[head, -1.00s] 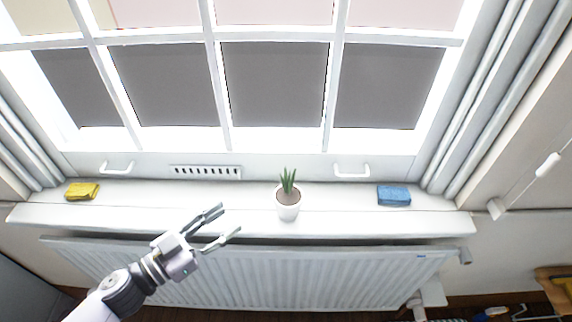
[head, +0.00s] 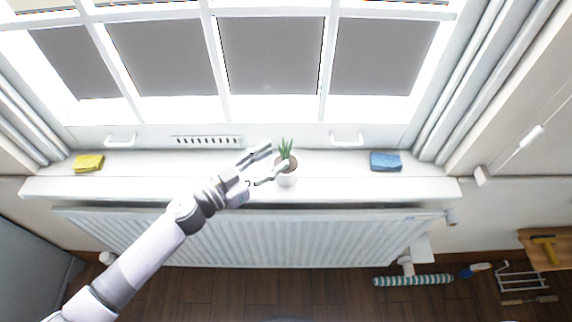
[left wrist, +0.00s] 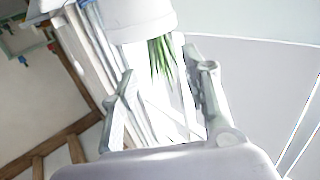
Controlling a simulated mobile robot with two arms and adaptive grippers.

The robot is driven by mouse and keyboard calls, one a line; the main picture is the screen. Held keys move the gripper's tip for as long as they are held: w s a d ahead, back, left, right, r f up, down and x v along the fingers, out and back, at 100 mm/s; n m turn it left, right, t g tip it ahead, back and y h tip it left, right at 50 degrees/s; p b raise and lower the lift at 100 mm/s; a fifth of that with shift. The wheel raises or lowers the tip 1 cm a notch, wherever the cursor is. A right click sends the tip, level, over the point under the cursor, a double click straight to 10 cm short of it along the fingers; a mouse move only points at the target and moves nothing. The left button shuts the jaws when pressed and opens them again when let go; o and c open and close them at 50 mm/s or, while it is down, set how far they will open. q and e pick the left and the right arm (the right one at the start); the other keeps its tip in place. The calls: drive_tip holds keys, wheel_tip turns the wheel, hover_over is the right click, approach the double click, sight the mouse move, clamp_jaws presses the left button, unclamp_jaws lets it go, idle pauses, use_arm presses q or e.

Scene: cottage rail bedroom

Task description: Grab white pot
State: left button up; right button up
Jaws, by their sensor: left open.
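The white pot (head: 287,180) stands upright on the window sill and holds a green spiky plant (head: 285,149). My left gripper (head: 273,160) is open and empty. Its fingertips are close to the pot's left side, near the rim and leaves in the head view. In the left wrist view the pot (left wrist: 140,20) appears upside down at the top edge, partly cut off. Its leaves hang between the open fingers of the gripper (left wrist: 158,62). I cannot tell whether a finger touches the pot. My right gripper is not in view.
A white radiator (head: 300,238) is below. The sill is clear on both sides of the pot. Window handles (head: 347,138) stick out behind.

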sight(282, 151)
use_arm(q)
drive_tip(key=p+x, duration=0.1)
drive_tip(key=x, duration=0.4)
drive_tip(key=shift+w, duration=0.1)
drive_tip(key=shift+a+r, duration=0.1)
drive_tip(key=shift+c, duration=0.3)
clamp_jaws()
idle(0.5)
